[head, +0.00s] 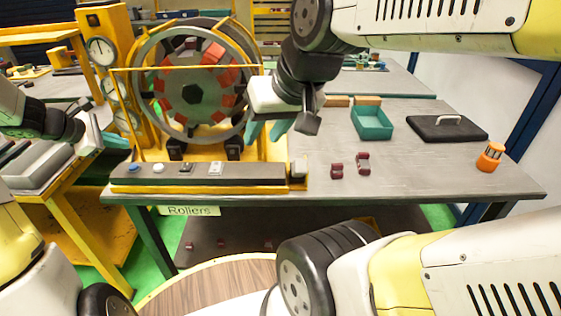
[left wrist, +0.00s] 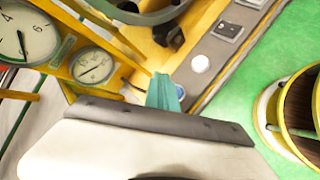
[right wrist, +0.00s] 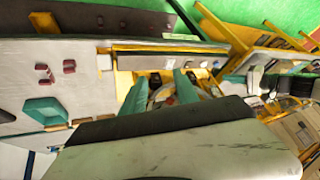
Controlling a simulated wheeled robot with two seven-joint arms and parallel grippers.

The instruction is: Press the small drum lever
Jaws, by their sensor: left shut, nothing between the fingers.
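The control panel (head: 245,180) along the table front carries a blue button (head: 134,168), a white button (head: 158,167) and a grey rocker switch (head: 216,168). I cannot tell which part is the small drum lever. In the left wrist view, my left gripper (left wrist: 164,92) is shut and empty, with its teal tips beside the blue button (left wrist: 180,91); contact is unclear. The white button (left wrist: 200,63) and switch (left wrist: 229,30) lie beyond. My right gripper (right wrist: 162,85) is open, its teal fingers apart near the yellow drum frame. The large drum (head: 195,92) stands behind the panel.
Gauges (head: 101,51) stand on a yellow post left of the drum. Dark red pieces (head: 362,163), a teal bin (head: 372,123), a black case (head: 447,128) and an orange object (head: 490,157) lie on the table's right.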

